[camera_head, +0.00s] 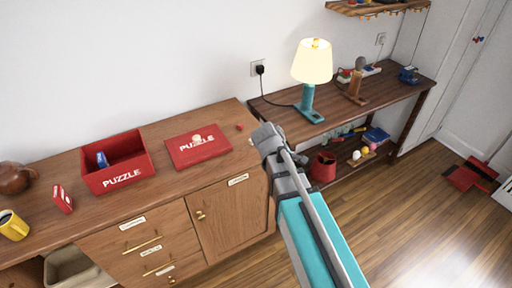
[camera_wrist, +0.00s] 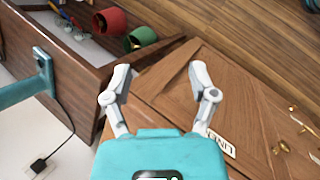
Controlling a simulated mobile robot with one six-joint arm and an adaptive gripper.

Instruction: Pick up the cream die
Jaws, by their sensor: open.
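A small cream object (camera_head: 197,138) lies on the red puzzle lid (camera_head: 187,154) on the wooden cabinet top; it is too small to tell if it is the cream die. My gripper (camera_head: 263,136) is to the right of the lid, by the cabinet's right edge in the head view. In the wrist view my gripper (camera_wrist: 160,80) has its two fingers wide apart with nothing between them. Cabinet wood and floor show beyond them. No die shows in the wrist view.
An open red puzzle box (camera_head: 118,178) holds a blue item, left of the lid. A small red object (camera_head: 239,127) lies near the cabinet's back right. A red card box (camera_head: 62,199) and yellow mug (camera_head: 13,226) are at left. A teal lamp (camera_head: 309,98) stands on the right table.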

